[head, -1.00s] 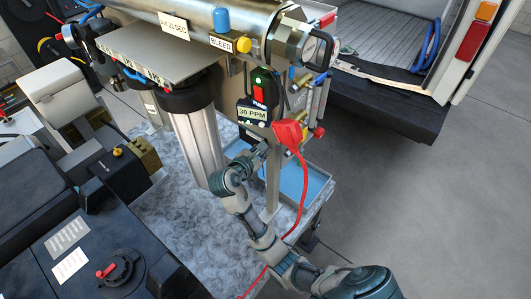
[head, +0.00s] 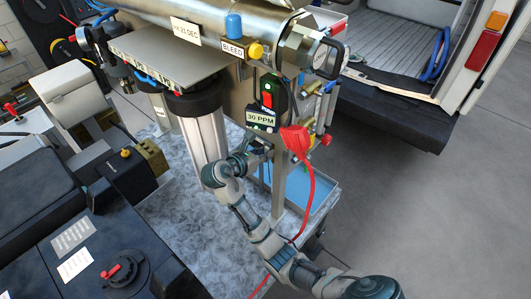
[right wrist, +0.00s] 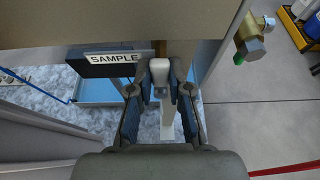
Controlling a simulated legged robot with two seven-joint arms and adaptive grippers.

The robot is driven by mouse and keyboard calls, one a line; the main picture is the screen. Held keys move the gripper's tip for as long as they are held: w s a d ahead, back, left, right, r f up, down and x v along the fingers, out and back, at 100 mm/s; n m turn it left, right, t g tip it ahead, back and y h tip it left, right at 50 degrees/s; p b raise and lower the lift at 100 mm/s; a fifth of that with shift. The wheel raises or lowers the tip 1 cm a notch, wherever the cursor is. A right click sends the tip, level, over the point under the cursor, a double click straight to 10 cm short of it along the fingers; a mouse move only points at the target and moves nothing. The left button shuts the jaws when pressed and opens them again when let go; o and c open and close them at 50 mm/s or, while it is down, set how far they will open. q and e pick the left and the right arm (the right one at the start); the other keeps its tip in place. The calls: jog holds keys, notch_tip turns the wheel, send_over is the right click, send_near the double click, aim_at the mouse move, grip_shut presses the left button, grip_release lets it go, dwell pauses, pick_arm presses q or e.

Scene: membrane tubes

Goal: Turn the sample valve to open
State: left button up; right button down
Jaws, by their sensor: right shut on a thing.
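In the right wrist view a black plate labelled SAMPLE (right wrist: 112,58) sits just left of a pale grey valve handle (right wrist: 159,70). My right gripper (right wrist: 162,80) has its two fingers on either side of this handle and is shut on it. In the head view my right gripper (head: 258,153) reaches in under the panel marked 30 PPM (head: 261,118), beside the filter housing. The handle and the SAMPLE label are hidden there. The valve's exact angle is hard to tell. My left gripper is not in view.
A blue tray (head: 312,188) lies beneath the stand. A brass fitting (right wrist: 251,40) is at the upper right. Open floor lies right.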

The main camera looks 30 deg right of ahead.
jog(key=shift+a+f, duration=0.1)
jog(key=shift+f, duration=0.1)
jog(key=c, duration=1.2)
grip_release()
jog(key=shift+o, duration=0.6)
jog(key=shift+w+r, duration=0.1)
jog(key=shift+w, duration=0.05)
jog(key=shift+a+r, duration=0.1)
jog(key=shift+a, duration=0.05)
jog(key=v, duration=1.2)
jog(key=shift+f, duration=0.2)
